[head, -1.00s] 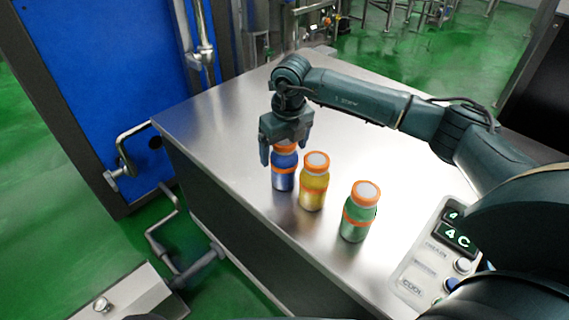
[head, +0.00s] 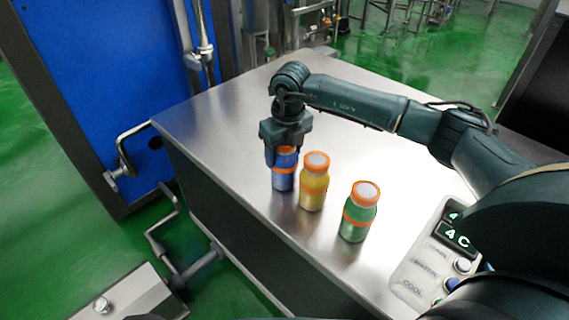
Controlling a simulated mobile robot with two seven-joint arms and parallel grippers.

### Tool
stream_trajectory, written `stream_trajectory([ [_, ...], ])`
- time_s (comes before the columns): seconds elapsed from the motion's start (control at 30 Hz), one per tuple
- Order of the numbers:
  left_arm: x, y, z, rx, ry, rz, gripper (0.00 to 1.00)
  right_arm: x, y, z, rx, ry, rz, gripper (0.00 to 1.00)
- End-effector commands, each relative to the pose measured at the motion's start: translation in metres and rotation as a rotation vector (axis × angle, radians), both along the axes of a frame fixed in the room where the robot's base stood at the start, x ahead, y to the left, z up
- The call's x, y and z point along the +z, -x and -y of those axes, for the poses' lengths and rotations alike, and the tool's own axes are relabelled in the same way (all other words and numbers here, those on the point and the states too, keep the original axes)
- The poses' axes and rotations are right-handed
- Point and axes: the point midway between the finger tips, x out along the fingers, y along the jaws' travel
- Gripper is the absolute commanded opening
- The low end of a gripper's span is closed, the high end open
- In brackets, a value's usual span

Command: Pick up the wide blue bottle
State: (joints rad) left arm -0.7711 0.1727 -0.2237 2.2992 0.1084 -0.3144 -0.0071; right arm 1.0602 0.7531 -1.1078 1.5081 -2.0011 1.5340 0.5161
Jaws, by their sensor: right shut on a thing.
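The wide blue bottle (head: 283,181) stands upright on the steel table at the left end of a row of bottles. It has an orange band, and its top is partly hidden by my gripper. My right gripper (head: 284,156) points down over it and is shut on its upper part. The bottle's base appears to be on the tabletop. My left gripper is not in view.
A yellow bottle (head: 314,186) stands close to the right of the blue one. A green bottle (head: 358,217) stands farther right. A control panel (head: 437,256) sits at the table's right front. The steel table (head: 215,125) is bare behind and left of the bottles.

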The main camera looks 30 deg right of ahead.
Motion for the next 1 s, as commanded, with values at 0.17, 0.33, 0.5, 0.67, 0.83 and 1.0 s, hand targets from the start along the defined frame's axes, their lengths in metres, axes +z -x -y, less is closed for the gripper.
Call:
stream_trajectory([
  [0.17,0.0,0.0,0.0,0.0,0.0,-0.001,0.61,0.001,-0.001,0.0,0.0,0.0,0.003,0.25],
  [0.33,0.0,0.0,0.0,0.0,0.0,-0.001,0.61,0.003,-0.001,0.0,0.0,0.0,0.003,0.25],
  [0.5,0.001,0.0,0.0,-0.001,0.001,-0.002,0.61,0.021,-0.002,0.0,0.0,-0.001,0.007,0.25],
  [0.67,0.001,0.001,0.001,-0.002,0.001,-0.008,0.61,0.054,-0.002,0.0,0.0,-0.001,0.008,0.25],
  [0.83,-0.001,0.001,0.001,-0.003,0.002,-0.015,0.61,0.083,-0.001,0.0,0.0,-0.001,0.006,0.25],
  [1.0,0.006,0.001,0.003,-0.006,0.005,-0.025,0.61,0.116,0.0,-0.001,0.034,-0.002,0.006,0.25],
])
